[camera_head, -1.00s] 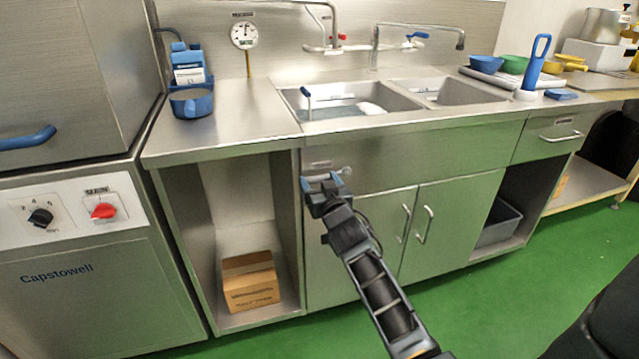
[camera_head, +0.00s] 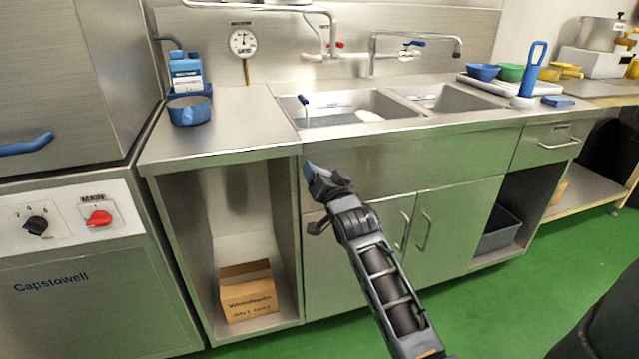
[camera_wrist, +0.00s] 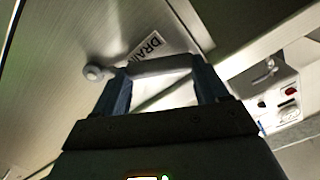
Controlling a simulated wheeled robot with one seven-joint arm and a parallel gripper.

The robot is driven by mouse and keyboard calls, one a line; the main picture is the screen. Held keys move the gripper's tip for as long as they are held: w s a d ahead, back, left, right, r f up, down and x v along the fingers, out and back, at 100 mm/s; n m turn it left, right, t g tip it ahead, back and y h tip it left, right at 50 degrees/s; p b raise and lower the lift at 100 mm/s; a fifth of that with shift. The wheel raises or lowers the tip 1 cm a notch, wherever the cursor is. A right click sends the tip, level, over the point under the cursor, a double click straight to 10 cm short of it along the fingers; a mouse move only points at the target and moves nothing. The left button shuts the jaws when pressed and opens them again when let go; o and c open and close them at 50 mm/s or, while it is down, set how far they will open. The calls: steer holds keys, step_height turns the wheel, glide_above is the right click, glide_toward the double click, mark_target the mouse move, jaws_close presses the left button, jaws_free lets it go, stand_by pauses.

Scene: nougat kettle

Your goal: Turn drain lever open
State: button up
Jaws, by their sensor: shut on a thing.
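The drain lever is a pale grey bar (camera_wrist: 160,66) with a round pivot end at its left, in the wrist view. It is mounted on the steel front panel beside a tilted label (camera_wrist: 150,46) reading "DRAIN", partly cut off. My gripper (camera_wrist: 162,78) has one blue finger at each side of the bar and is shut on it. In the head view my gripper (camera_head: 312,174) is at the panel below the sink's left front edge. There the lever is hidden behind my gripper.
The sink's left basin (camera_head: 350,108) holds water and a white object. A blue-handled piece (camera_head: 303,99) stands at its left end. Below are cabinet doors with handles (camera_head: 424,230) and an open bay with a cardboard box (camera_head: 248,291). Green floor lies in front.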

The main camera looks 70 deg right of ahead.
mark_target(346, 148)
steer(key=m, duration=0.1)
steer(key=s+d+r+m+p, duration=0.1)
steer(key=r+m, duration=0.1)
steer(key=shift+s+d+r+m, duration=0.15)
steer(key=shift+s+r+m, duration=0.1)
steer(key=shift+m, duration=0.15)
steer(key=m+p, duration=0.1)
steer(key=s+d+r+m+p, duration=0.1)
steer(key=shift+s+m, duration=0.15)
steer(key=shift+m, duration=0.25)
steer(key=s+m+p, duration=0.1)
steer(key=d+m+p, duration=0.1)
steer(key=m, duration=0.1)
steer(key=shift+s+d+r, duration=0.3)
steer(key=shift+s, duration=0.1)
steer(key=shift+s+d+m+p, duration=0.3)
steer(key=shift+s+m, duration=0.05)
steer(key=shift+m, duration=0.3)
steer(key=shift+s+d+m+p, duration=0.25)
steer(key=shift+s+d+m, duration=0.05)
steer(key=shift+m, duration=0.35)
steer(key=shift+s+f, duration=0.1)
steer(key=o, duration=1.5)
steer(key=p+v, duration=0.1)
steer(key=v, duration=0.6)
steer(key=shift+s+a, duration=0.2)
steer(key=shift+a, duration=0.1)
